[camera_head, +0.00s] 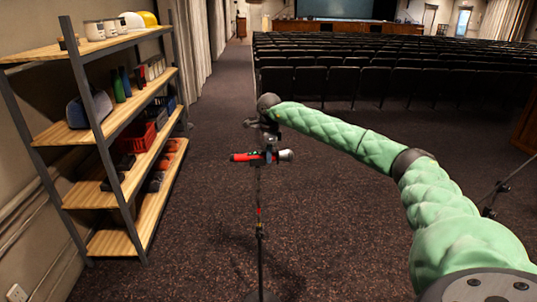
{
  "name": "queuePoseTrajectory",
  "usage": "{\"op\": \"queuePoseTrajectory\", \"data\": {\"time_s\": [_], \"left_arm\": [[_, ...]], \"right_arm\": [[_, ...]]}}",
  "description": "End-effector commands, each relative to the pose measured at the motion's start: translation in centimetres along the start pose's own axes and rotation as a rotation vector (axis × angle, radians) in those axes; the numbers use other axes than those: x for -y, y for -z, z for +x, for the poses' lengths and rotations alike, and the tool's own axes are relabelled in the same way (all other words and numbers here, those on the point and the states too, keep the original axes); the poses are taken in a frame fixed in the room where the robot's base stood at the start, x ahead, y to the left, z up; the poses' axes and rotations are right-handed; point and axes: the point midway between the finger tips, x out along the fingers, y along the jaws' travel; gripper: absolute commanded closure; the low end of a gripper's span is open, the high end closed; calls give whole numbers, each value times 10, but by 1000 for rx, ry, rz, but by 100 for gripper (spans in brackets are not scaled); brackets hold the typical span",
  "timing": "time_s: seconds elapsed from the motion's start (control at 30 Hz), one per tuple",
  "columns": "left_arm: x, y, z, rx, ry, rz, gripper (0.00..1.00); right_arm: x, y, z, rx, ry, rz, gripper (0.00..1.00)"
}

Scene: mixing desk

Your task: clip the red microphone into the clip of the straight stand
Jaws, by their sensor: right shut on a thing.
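The red microphone (243,157) lies about level, with its red body to the left and its grey head to the right. My right gripper (269,146) comes down on it from above and is shut on the middle of its body. The straight stand (261,232) rises from the floor directly below, and its top meets the microphone's middle in the picture. The clip is too small and too covered to make out, so I cannot tell whether the microphone sits in it. My left gripper is out of view.
A shelf rack (104,142) with bins, bottles and cans stands at the left. Rows of dark seats (400,80) fill the back. Part of another stand (493,196) shows at the right, beyond my arm. The carpet around the straight stand is clear.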

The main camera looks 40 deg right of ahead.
Motion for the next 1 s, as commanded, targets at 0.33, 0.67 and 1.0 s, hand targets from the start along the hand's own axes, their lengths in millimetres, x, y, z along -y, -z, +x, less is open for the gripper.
{"op": "queuePoseTrajectory", "data": {"time_s": [0.33, 0.67, 1.0], "left_arm": [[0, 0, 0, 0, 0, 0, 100], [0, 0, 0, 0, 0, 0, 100], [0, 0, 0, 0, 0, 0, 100]], "right_arm": [[0, 0, -1, 1, 0, 0, 100], [0, 0, -1, 0, 0, 0, 43], [0, 0, 0, 0, 0, 0, 25]]}}
